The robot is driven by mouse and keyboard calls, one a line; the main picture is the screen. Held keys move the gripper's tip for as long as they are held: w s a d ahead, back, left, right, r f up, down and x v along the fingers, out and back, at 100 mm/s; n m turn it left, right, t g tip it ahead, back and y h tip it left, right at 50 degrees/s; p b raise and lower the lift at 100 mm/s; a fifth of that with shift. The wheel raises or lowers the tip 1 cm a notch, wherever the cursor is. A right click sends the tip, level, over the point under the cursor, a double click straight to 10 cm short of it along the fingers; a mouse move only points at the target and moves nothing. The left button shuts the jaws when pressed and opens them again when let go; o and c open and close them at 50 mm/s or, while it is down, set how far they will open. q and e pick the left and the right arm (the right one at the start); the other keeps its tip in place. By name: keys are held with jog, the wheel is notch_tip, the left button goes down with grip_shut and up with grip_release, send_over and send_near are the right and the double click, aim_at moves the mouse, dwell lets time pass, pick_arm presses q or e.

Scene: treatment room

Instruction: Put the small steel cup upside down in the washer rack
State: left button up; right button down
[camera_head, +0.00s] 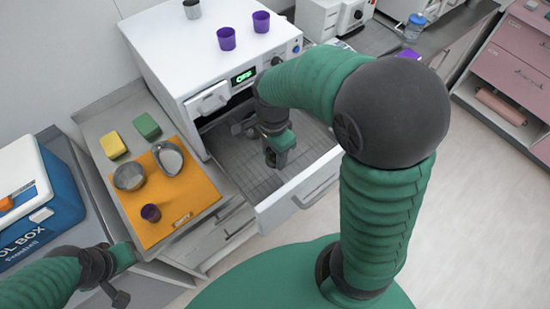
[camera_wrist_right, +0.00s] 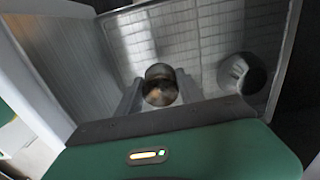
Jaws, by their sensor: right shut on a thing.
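My right gripper (camera_head: 273,157) is over the pulled-out washer rack (camera_head: 228,150), pointing down into it. In the right wrist view it is shut on a small steel cup (camera_wrist_right: 160,86), a shiny round piece held between the two fingers. I cannot tell which way up the cup is, or whether it touches the rack; in the head view my gripper hides it. A second grey cup-like piece (camera_wrist_right: 240,73) is in the rack, to the right in the wrist view. My left gripper (camera_head: 118,294) is low at the left; its fingers are too small to read.
The white washer (camera_head: 165,48) carries a steel cup (camera_head: 192,9) and two purple cups (camera_head: 226,38). An orange mat (camera_head: 187,196) at left holds a bowl (camera_head: 129,176), a metal dish (camera_head: 168,158) and a purple cup (camera_head: 151,213). The drawer front (camera_head: 300,190) stands out over clear floor.

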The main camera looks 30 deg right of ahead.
aim_at(271, 152)
jog(key=f, duration=0.7)
jog(key=shift+w+a, duration=0.2)
jog(key=shift+a, duration=0.15)
jog(key=shift+s+d, duration=0.1)
jog(key=shift+d, duration=0.1)
jog(key=c, duration=1.1)
grip_release()
jog(key=shift+s+f, duration=0.1)
jog(key=o, duration=0.4)
jog(key=shift+c, duration=0.2)
jog(key=r, duration=1.2)
jog(key=shift+w+r+p, duration=0.15)
jog(key=shift+w+p, duration=0.05)
jog(key=shift+p, duration=0.15)
